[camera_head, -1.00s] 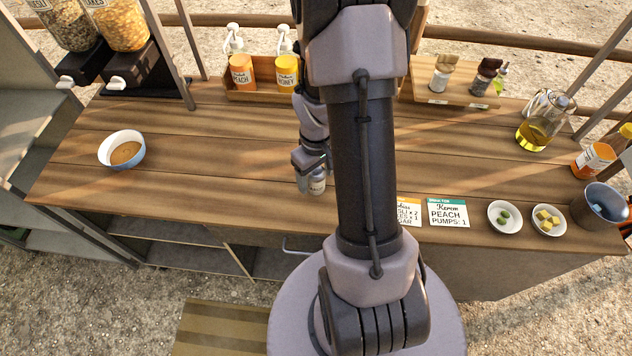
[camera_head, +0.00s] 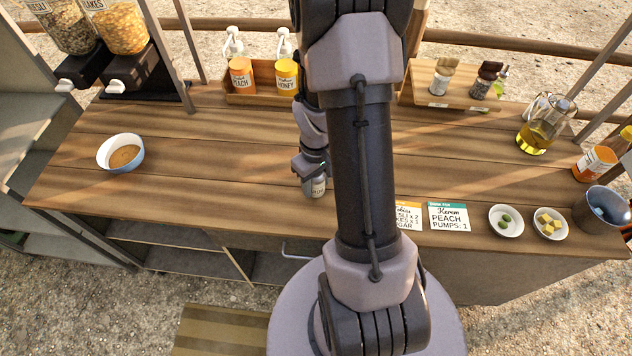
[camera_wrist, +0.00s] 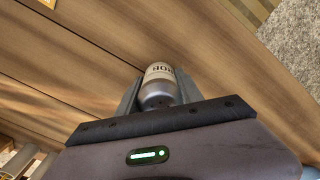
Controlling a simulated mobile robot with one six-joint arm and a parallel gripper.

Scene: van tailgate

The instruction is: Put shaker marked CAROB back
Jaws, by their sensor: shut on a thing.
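The shaker (camera_head: 317,187) is a small container with a pale label and a grey metal part. In the head view it is at the counter's front middle, below my gripper (camera_head: 314,165). In the wrist view the shaker (camera_wrist: 160,86) sits between the fingers of my gripper (camera_wrist: 158,92), its label partly readable as "ROB". My gripper is shut on it. Whether its base touches the counter I cannot tell. A wooden rack (camera_head: 425,98) at the back right holds two other shakers, a light one (camera_head: 441,77) and a dark one (camera_head: 486,80).
Pump bottles (camera_head: 286,76) stand in a wooden box at the back. A bowl (camera_head: 121,153) of brown food is at left. Order cards (camera_head: 449,215), small dishes (camera_head: 506,221), a metal cup (camera_head: 600,209) and an oil jug (camera_head: 540,130) are at right. The middle-left counter is clear.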

